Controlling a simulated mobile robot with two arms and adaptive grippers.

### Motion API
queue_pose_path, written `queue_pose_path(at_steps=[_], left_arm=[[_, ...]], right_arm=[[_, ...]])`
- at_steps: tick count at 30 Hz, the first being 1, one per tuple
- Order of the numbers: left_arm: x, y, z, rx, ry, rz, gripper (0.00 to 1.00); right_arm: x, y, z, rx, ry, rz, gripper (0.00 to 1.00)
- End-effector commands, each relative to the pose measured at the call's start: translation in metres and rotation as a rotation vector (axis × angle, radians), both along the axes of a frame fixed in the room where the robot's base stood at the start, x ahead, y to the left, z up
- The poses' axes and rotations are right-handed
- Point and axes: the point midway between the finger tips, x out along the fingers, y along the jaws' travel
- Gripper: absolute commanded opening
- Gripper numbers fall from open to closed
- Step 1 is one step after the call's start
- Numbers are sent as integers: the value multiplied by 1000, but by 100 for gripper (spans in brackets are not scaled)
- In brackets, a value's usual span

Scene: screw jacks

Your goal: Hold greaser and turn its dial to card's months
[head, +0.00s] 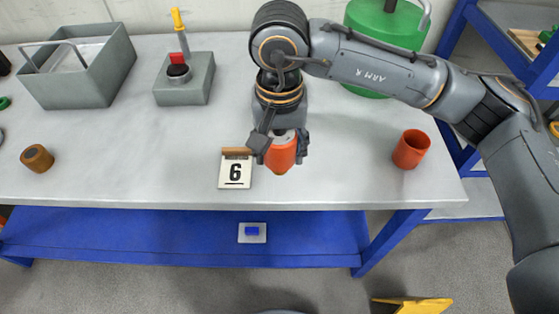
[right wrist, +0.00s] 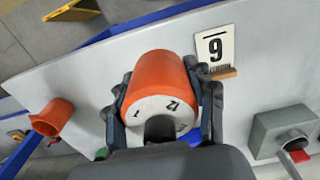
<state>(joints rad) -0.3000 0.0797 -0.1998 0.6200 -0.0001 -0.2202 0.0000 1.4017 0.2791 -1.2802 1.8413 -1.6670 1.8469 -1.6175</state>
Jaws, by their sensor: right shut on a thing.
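The greaser (head: 281,157) is an orange cylinder with a small brass-coloured tip at its lower end. My right gripper (head: 280,146) is shut around it from above, near the table's front edge. In the right wrist view the greaser (right wrist: 160,80) sits between the two fingers. Its white dial (right wrist: 153,106) faces that camera; I make out 12 and 1, and a dark part of the gripper hides its middle. The card (head: 235,172) stands just left of the greaser and reads 6 with a line below it. It appears upside down in the right wrist view (right wrist: 214,47).
On the grey table (head: 340,180) are an orange cup (head: 411,150) at right, a brown knob-like piece (head: 37,158) at left, a grey box with a switch and yellow-tipped lever (head: 184,85), and a grey open bin (head: 80,80). A green drum (head: 385,20) stands behind my right arm.

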Motion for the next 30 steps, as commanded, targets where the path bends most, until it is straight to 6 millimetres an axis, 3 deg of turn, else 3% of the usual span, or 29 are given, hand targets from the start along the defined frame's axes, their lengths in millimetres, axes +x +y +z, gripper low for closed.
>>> queue_pose_path(at_steps=[3,17,30], left_arm=[[0,0,-15,0,0,0,80],[0,0,-50,0,0,0,80],[-2,-18,-75,-21,1,-1,80]], right_arm=[[10,0,-12,1,-1,-1,7],[45,1,-40,1,-1,-2,7],[75,1,-65,0,0,-1,7]])
